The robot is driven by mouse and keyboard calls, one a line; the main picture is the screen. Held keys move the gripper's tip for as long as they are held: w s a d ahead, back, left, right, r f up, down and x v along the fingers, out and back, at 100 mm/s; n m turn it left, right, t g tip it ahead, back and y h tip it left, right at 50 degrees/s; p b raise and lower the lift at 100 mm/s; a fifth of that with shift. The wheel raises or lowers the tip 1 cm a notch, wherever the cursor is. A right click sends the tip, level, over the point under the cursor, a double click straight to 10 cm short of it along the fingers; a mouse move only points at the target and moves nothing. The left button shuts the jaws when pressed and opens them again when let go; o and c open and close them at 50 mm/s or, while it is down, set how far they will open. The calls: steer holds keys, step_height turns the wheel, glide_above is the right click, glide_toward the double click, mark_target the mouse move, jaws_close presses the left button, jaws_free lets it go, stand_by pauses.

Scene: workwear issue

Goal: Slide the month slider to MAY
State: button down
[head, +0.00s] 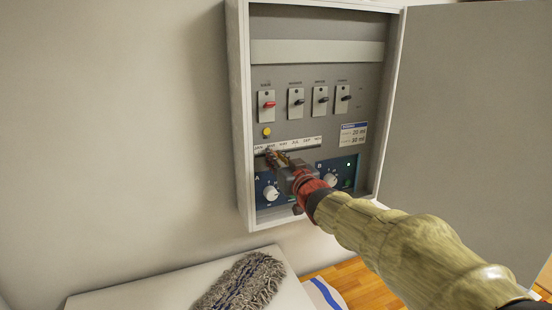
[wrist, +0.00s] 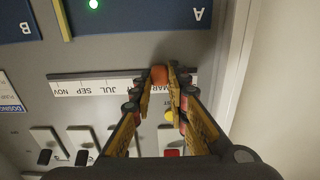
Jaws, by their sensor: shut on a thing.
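The month slider is an orange-red knob (wrist: 159,75) at the edge of a white strip of month names (wrist: 95,86). The strip also shows in the head view (head: 300,143), inside the open wall cabinet, reading from JAN at left to NOV at right. My gripper (wrist: 165,72) is shut on the knob, with a fingertip on each side of it. The knob sits at about MAR. In the wrist view, which is upside down, JUL, SEP and NOV are readable to the left, and my finger covers the MAY area. In the head view my gripper (head: 271,154) hides the knob.
Above the strip are a yellow button (head: 267,132) and a row of switches, one with a red lever (head: 269,104). Below it is a blue panel with white dials (head: 271,192). The cabinet door (head: 470,120) stands open at right. A grey fluffy duster (head: 243,282) lies below.

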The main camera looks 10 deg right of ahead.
steer(key=d+p, duration=0.1)
steer(key=d, duration=0.1)
steer(key=d+p, duration=0.1)
steer(key=d, duration=0.1)
steer(key=shift+w, duration=0.4)
steer(key=shift+a, duration=0.1)
steer(key=c, duration=1.8)
jaws_free()
steer(key=shift+c, duration=0.2)
steer(key=shift+o, duration=0.6)
steer(key=shift+s, duration=0.1)
glide_toward(283, 151)
steer(key=s, duration=0.2)
steer(key=s+d, duration=0.1)
steer(key=s, duration=0.2)
steer(key=shift+s+d+f, duration=0.1)
steer(key=shift+s+d, duration=0.05)
steer(key=shift+s, duration=0.2)
